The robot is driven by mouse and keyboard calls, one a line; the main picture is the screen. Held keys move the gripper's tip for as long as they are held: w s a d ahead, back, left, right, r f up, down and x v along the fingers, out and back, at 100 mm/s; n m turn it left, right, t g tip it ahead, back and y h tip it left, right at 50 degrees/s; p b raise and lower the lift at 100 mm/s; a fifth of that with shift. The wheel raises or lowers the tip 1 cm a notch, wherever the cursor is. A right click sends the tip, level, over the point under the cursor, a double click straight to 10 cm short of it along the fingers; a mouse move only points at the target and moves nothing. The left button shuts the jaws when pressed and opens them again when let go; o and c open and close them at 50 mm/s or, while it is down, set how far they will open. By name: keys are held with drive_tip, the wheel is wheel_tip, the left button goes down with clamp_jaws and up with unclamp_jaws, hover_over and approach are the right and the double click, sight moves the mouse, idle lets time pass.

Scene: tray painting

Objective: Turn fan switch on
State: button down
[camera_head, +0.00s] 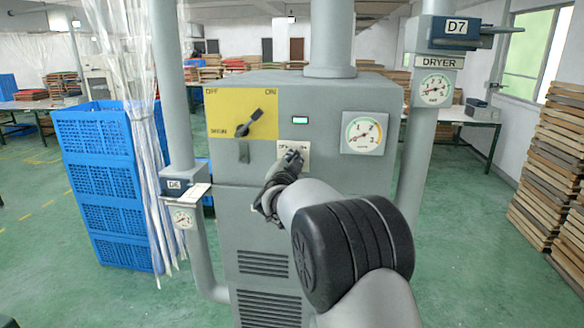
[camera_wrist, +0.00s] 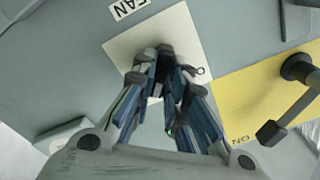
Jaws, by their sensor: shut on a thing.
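The fan switch plate (camera_head: 303,149) is a small pale square on the front of the grey machine, below a small green-lit indicator. My gripper (camera_head: 291,157) reaches the plate from the front. In the wrist view my gripper (camera_wrist: 165,60) has its fingertips together at the middle of the plate, shut on the switch knob. The fingers hide most of the knob, so I cannot tell its exact turn.
A yellow panel (camera_head: 222,104) with a black rotary handle (camera_head: 251,122) marked OFF and ON sits up and left of the plate. A round gauge (camera_head: 365,134) is to the right. Pipes stand on both sides. Blue crates (camera_head: 98,180) stand at left.

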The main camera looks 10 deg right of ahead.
drive_tip(key=shift+m+b, duration=0.35)
drive_tip(key=shift+m, duration=0.35)
drive_tip(key=c, duration=1.6)
unclamp_jaws()
drive_tip(key=v, duration=1.2)
